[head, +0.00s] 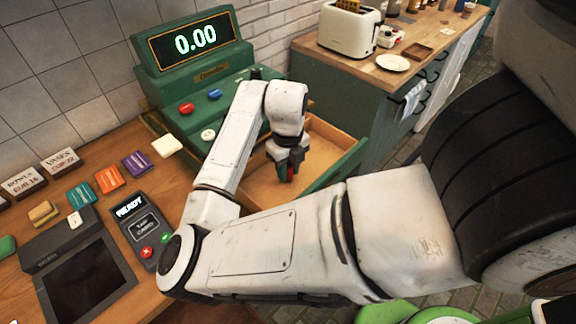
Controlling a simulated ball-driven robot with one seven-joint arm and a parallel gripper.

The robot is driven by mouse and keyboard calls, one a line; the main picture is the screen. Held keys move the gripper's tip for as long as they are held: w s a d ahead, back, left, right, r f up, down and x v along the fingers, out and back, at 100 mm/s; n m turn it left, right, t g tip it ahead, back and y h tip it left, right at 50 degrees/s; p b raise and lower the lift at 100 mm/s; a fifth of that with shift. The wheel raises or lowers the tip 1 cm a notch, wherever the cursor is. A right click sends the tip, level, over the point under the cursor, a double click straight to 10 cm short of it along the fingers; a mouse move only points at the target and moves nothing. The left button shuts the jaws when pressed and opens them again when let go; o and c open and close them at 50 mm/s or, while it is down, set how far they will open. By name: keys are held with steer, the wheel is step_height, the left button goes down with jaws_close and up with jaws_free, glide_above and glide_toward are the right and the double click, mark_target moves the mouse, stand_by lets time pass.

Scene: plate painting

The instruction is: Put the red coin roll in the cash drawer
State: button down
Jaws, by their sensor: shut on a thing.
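The green cash register (207,90) stands at the back of the counter with 0.00 on its display. Its cash drawer (338,170) is pulled open, with a bare wooden inside and a green front. My gripper (289,170) points down over the open drawer. It is shut on the red coin roll (291,174), of which only a small red part shows below the fingers. I cannot tell whether the roll touches the drawer floor. My arm hides the left part of the drawer.
A card reader (143,228) reading READY and a dark tablet (85,280) lie on the counter at left. Coloured cards (109,179) lie behind them. A side counter with a toaster (350,30) and plate (392,63) stands beyond the drawer.

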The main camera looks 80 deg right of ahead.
steer(key=shift+f, duration=0.1)
steer(key=shift+f, duration=0.15)
steer(key=c, duration=0.8)
jaws_free()
steer(key=shift+c, duration=0.2)
step_height(320, 180, up, 13)
steer(key=b, duration=0.1)
steer(key=shift+f+b, duration=0.2)
steer(key=shift+b, duration=0.1)
